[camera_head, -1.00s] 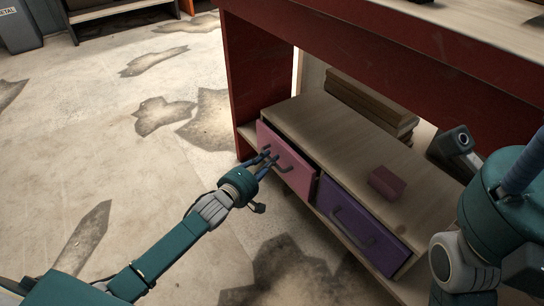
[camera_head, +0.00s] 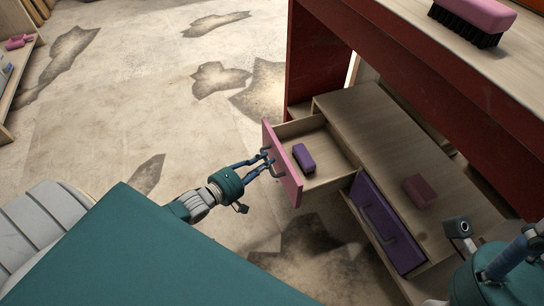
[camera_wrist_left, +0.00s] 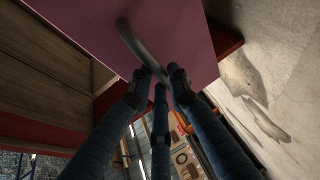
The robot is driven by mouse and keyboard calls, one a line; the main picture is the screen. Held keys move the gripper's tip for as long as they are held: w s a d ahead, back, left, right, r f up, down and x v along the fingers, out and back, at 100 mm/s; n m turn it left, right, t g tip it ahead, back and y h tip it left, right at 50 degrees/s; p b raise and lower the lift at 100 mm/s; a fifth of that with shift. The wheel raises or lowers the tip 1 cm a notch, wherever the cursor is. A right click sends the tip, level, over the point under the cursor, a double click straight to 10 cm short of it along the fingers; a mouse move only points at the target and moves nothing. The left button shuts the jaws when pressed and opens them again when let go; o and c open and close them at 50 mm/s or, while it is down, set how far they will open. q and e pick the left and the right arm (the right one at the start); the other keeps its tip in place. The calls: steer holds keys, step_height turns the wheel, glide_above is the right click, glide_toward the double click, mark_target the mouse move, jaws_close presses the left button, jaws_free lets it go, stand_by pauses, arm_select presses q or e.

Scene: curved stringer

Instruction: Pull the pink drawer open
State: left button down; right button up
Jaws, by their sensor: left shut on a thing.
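The pink drawer (camera_head: 282,161) stands pulled out from the left side of the low wooden cabinet (camera_head: 378,128). A purple block (camera_head: 304,158) lies inside it. My left gripper (camera_head: 268,160) is shut on the drawer's handle at the pink front. In the left wrist view the pink front (camera_wrist_left: 170,35) fills the top, and the fingers (camera_wrist_left: 160,82) close around the dark curved handle (camera_wrist_left: 138,48).
The purple drawer (camera_head: 385,222) beside it is closed. A dark pink block (camera_head: 420,191) lies on the cabinet top. A pink brush (camera_head: 474,18) sits on the red-sided workbench (camera_head: 440,70) above. The floor (camera_head: 150,100) to the left is clear.

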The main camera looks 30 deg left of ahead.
arm_select(q)
steer(key=shift+s+a, duration=0.1)
steer(key=c, duration=1.6)
jaws_free()
steer(key=v, duration=1.2)
